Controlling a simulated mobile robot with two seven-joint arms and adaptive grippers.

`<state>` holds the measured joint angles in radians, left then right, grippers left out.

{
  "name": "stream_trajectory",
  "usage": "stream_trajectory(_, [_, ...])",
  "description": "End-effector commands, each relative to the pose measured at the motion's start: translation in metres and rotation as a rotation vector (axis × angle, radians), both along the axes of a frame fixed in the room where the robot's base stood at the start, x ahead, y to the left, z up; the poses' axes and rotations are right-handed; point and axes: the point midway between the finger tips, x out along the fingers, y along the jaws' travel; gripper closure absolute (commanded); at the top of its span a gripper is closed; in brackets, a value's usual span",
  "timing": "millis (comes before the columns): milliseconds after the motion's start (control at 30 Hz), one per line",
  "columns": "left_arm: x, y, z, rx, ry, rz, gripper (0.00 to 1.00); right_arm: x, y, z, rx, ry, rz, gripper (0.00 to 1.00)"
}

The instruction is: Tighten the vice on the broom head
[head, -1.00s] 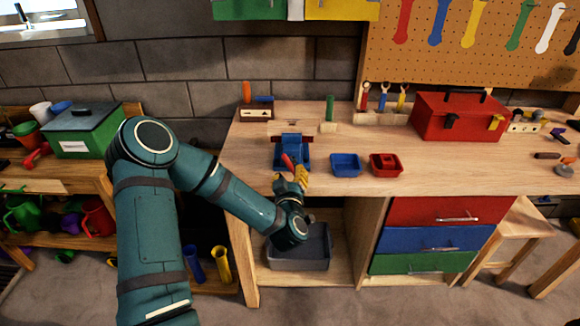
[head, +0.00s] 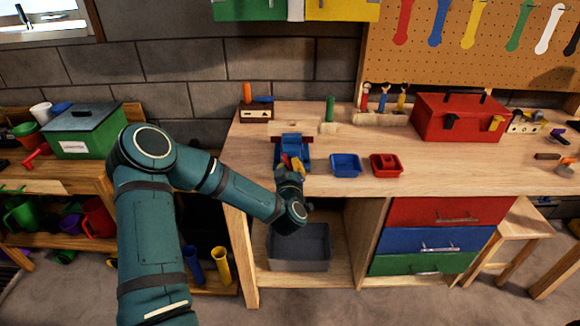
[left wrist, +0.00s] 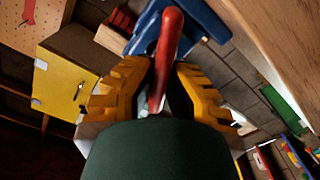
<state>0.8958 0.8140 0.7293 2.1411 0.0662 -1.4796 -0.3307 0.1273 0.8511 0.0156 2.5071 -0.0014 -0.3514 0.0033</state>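The blue vice (head: 292,150) stands at the front left of the workbench; part of it also shows in the left wrist view (left wrist: 203,18). A wooden block (left wrist: 110,39) with red bristles, which looks like the broom head, is beside the vice's blue body in the left wrist view; how firmly it is held cannot be seen. The vice's red handle (left wrist: 167,45) runs between the yellow fingers of my left gripper (left wrist: 160,85). The fingers look apart, with dark gaps beside the handle. My left gripper (head: 291,167) partly hides the vice front in the head view. My right gripper is out of view.
A blue tray (head: 346,172) and a red tray (head: 386,172) sit right of the vice. A green-handled brush (head: 329,127) and a red toolbox (head: 460,120) stand farther back. A grey bin (head: 299,264) is on the shelf below.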

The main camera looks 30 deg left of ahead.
Motion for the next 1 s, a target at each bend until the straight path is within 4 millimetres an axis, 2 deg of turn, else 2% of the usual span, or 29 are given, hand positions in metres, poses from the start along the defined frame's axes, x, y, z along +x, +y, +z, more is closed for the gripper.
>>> stream_trajectory(267, [0.0016,0.0004,0.0024,0.023,0.005,0.001,1.0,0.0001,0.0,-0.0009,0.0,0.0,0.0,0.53])
stream_trajectory(633, [0.0026,-0.0006,0.0031,0.209,0.117,0.002,1.0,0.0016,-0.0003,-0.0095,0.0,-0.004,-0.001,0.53])
stream_trajectory(1000, [0.0022,0.0002,0.0036,0.222,0.127,0.005,1.0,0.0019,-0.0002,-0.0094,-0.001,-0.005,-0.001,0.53])
